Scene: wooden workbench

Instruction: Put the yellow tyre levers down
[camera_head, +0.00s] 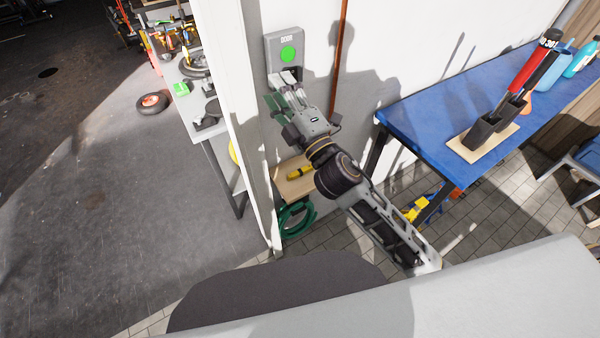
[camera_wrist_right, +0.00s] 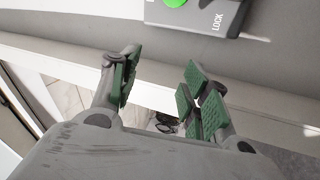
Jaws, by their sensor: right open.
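A small yellow and black object (camera_head: 300,172) lies on a pale wooden surface (camera_head: 296,188) low by the wall, below my right gripper; it may be the yellow tyre levers, but it is too small to be sure. My right gripper (camera_head: 285,98) is raised in front of the wall, just below a grey door panel (camera_head: 284,42) with a green button. In the right wrist view its green-padded fingers (camera_wrist_right: 160,88) are apart with nothing between them, and the panel (camera_wrist_right: 205,14) shows at the top. My left gripper is not in view.
A white wall edge (camera_head: 232,100) stands close to the left of my right arm. A blue table (camera_head: 415,112) at right holds a dark stand with a red tool (camera_head: 530,68). A green coiled hose (camera_head: 292,218) sits below the wooden surface. Grey floor at left is mostly clear.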

